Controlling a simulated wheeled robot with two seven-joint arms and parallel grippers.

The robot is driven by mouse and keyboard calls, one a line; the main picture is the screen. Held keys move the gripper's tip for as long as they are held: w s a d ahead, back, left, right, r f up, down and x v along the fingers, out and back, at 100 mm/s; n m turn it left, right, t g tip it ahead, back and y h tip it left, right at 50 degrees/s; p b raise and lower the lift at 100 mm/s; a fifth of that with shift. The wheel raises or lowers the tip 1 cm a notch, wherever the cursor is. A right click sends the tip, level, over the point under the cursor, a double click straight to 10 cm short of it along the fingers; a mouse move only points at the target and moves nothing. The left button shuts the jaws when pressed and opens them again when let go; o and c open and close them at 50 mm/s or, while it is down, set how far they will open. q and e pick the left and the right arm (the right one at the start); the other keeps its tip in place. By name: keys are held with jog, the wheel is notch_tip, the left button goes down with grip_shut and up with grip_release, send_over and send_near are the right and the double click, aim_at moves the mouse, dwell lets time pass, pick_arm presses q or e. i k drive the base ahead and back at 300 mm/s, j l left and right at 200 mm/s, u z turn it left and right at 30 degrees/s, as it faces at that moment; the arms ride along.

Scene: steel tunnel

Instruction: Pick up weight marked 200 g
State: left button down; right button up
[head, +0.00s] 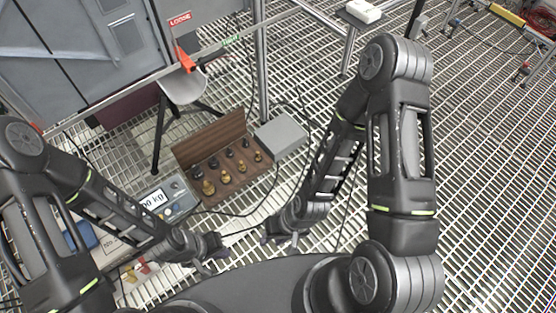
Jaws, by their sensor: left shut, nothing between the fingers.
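A wooden case (212,136) with a raised lid lies open on the grating floor. Several brass and dark weights (208,188) of different sizes stand in it in two rows. Their markings are too small to read, so I cannot tell which one is 200 g. My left gripper (214,264) is low, in front of and below the case, shut and empty. My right gripper (275,238) is to the right of it, also in front of the case and apart from the weights. Its fingers are too small and dark to tell whether it is open.
A device with a kg display (158,199) stands left of the case, beside my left arm. A grey box (281,135) sits right of the case. A stool (184,86) and a metal post (262,85) stand behind. Dark cables cross the floor.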

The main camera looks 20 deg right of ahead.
aim_at(242, 168)
jog(key=z, duration=0.15)
jog(key=i+l, duration=0.15)
jog(key=l, duration=0.2)
jog(key=i+l+u, duration=0.1)
jog(key=l, duration=0.2)
jog(key=i+l, duration=0.2)
jog(key=l, duration=0.15)
jog(key=i+l, duration=0.15)
jog(key=l, duration=0.15)
jog(key=i+l+u, duration=0.1)
jog(key=l, duration=0.25)
jog(key=i+l, duration=0.2)
jog(key=l, duration=0.15)
jog(key=i, duration=0.5)
